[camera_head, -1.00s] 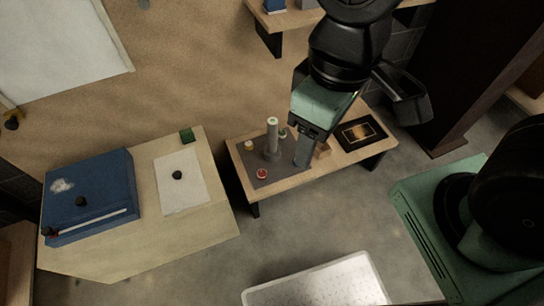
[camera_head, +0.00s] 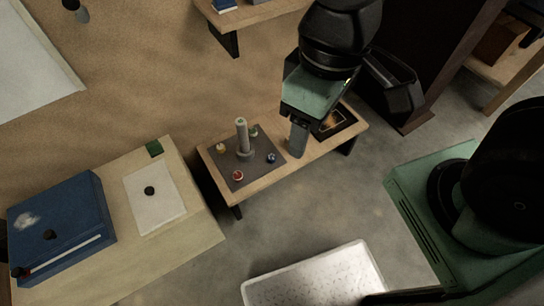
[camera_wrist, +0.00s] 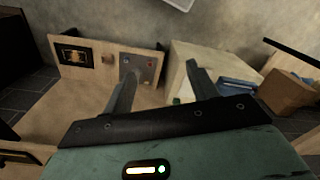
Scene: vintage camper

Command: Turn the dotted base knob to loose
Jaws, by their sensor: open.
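A dark grey base plate (camera_head: 252,172) lies on a low wooden bench, with an upright grey post (camera_head: 241,136) on it. Around the post sit small knobs: yellow (camera_head: 221,147), green (camera_head: 254,132), red (camera_head: 238,175) and blue (camera_head: 271,158). Their markings are too small to read, so I cannot tell which is dotted. My gripper (camera_head: 298,148) points down just right of the plate in the head view, apart from the knobs. In the wrist view my gripper (camera_wrist: 160,85) is open and empty, and the plate (camera_wrist: 139,64) shows beyond its left finger.
A black framed panel (camera_head: 335,122) lies on the bench's right end. A pale table (camera_head: 190,240) at left holds a blue case (camera_head: 60,225) and a white sheet (camera_head: 155,205) with a dark knob. A white tray (camera_head: 310,285) is in front. Floor between is clear.

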